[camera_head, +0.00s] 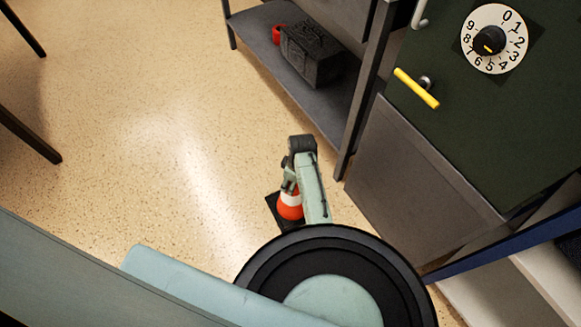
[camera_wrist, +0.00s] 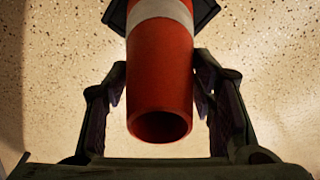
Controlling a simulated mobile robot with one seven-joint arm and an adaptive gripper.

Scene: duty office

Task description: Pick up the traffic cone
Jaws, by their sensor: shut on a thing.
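The traffic cone (camera_head: 289,207) is orange-red with a white band and a dark square base, and it shows in the head view beside my arm, near the floor. In the wrist view the cone (camera_wrist: 160,80) points its open top toward the camera, with part of its dark base at the top of the picture. My gripper (camera_wrist: 160,85) has one finger on each side of the orange upper part and is shut on it. In the head view the arm hides part of the cone. I cannot tell whether the base touches the floor.
A dark green safe (camera_head: 480,120) with a numbered dial and a yellow handle stands at the right. A grey shelf (camera_head: 335,105) behind the cone holds a dark box (camera_head: 312,52) and a red object (camera_head: 277,35). Dark legs stand at the left. The speckled floor (camera_head: 140,130) between is clear.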

